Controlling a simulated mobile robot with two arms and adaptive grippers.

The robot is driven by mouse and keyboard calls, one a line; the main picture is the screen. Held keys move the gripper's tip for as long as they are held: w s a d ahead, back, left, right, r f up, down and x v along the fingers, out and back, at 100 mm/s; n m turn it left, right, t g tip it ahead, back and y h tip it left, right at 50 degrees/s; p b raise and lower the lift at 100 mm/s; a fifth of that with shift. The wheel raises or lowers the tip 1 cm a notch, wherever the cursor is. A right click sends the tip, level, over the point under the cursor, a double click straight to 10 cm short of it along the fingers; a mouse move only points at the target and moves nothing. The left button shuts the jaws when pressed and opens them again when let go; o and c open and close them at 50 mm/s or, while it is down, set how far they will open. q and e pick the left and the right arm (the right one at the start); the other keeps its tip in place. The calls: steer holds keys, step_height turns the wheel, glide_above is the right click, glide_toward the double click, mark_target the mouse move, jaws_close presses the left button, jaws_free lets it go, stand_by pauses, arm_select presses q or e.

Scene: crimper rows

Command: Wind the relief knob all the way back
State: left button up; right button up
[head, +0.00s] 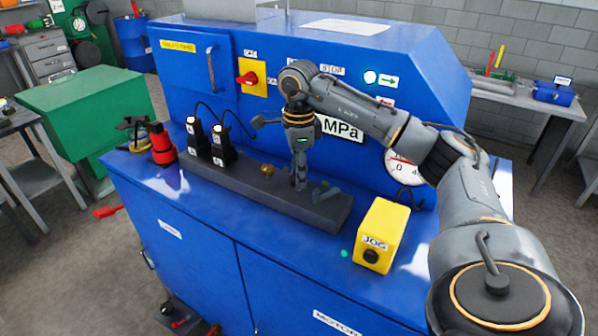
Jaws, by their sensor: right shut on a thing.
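My right gripper (299,181) points straight down over the long dark manifold block (240,190) on the blue machine's ledge. Its fingers are shut around a small part on the block's top, which looks like the relief knob. The fingers hide most of this part, and I cannot tell how far it is wound. A brass knob (267,170) stands on the block just left of the fingers. A grey lever-like fitting (325,192) is just right of them. My left gripper is not in view.
Two black solenoid valves (221,147) stand at the block's left end, beside a red bottle-like item (161,145). A yellow JOG box (381,235) stands to the right. A round gauge (402,172) is partly hidden behind my right arm. The ledge's front strip is clear.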

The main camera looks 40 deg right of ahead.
steer(key=shift+f+n, duration=0.1)
steer(key=shift+n, duration=0.4)
steer(key=o, duration=1.2)
step_height(320, 180, up, 12)
steer(key=shift+r, duration=0.1)
steer(key=shift+a, duration=0.1)
stand_by(0.5)
